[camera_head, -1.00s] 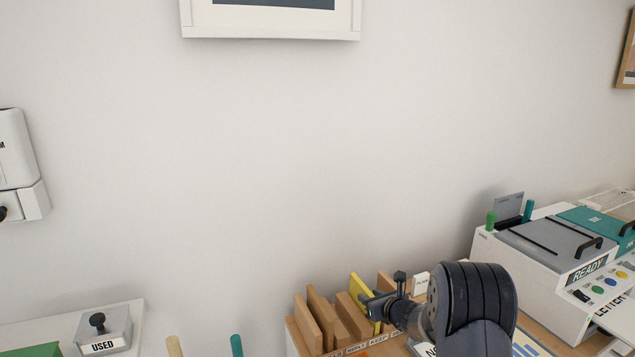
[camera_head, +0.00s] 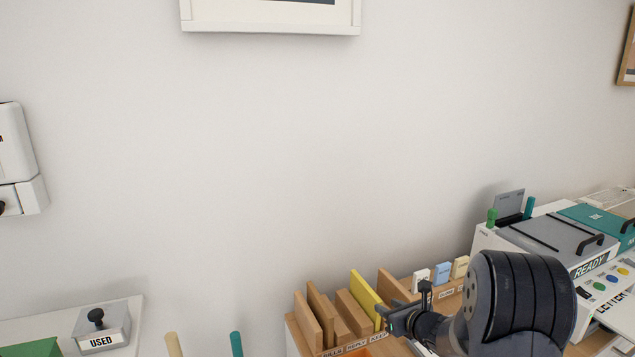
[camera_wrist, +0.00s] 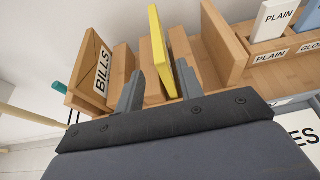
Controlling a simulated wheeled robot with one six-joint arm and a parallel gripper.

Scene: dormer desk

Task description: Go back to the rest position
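My gripper (camera_head: 388,316) is at the lower middle right of the head view, just right of a yellow card (camera_head: 364,298) standing in a wooden sorter (camera_head: 305,340). In the wrist view my gripper (camera_wrist: 158,90) has its two fingers apart, with nothing held between them. The yellow card (camera_wrist: 161,50) stands upright in the sorter beyond the fingers. The sorter's BILLS label (camera_wrist: 102,72) shows to its left. My arm hides part of the desk at the lower right.
White, blue and cream packs (camera_head: 442,272) stand in a labelled holder right of the sorter. A machine with a READY sign (camera_head: 590,268) stands at the right. A box marked USED (camera_head: 102,328) is at the lower left.

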